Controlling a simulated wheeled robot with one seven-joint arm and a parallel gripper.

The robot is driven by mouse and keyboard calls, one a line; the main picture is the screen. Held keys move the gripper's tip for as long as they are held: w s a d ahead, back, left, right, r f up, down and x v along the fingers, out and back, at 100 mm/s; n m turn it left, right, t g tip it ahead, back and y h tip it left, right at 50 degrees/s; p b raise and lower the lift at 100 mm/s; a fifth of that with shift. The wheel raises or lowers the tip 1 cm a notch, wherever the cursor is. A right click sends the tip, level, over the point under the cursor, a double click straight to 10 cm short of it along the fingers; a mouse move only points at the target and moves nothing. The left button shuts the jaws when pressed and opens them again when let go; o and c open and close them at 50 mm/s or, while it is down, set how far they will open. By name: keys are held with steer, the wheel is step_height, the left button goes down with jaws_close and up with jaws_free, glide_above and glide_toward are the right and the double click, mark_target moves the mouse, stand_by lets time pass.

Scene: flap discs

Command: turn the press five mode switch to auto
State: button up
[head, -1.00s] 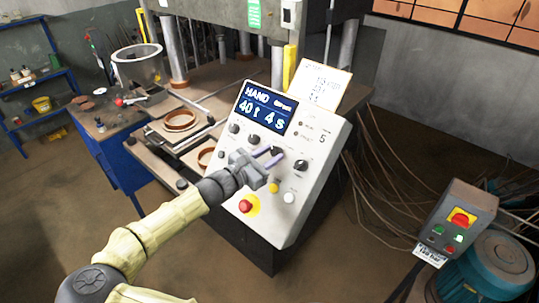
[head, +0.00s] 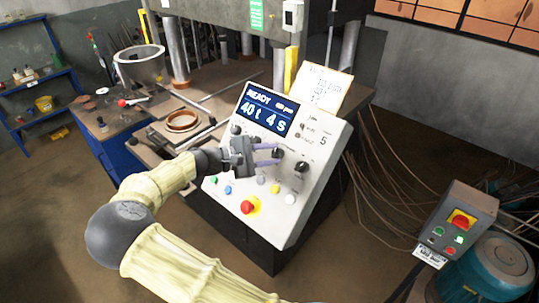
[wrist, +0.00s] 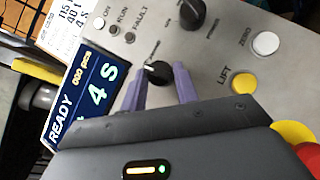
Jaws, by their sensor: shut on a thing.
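The press five control panel (head: 300,185) is a tilted pale box marked 5. Its blue display (head: 266,110) reads READY, 40 t, 4 s. The mode switch (wrist: 157,72) is a black rotary knob with a white pointer mark; it also shows in the head view (head: 278,153). My gripper (wrist: 160,80) has its two purple fingers on either side of this knob and is shut on it. In the head view my gripper (head: 276,155) reaches to the panel from the left. The small lettering around the knob is too blurred to read.
Another black knob (wrist: 191,14) sits close by. A yellow LIFT button (wrist: 244,80), a white ZERO button (wrist: 265,43) and a red stop button (head: 247,207) are on the same panel. A switch box (head: 458,222) stands at the right.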

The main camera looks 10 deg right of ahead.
steer(key=shift+m+g, duration=0.3)
steer(key=shift+m, duration=0.3)
steer(key=o, duration=1)
steer(key=shift+c, duration=0.2)
steer(key=a+r+b, duration=0.1)
steer(key=a+b, duration=0.1)
steer(key=a, duration=0.6)
steer(key=s+a+r+b, duration=0.1)
steer(key=a+r+b, duration=0.1)
steer(key=a, duration=0.7)
steer(key=shift+s+r+b, duration=0.15)
steer(key=shift+b, duration=0.6)
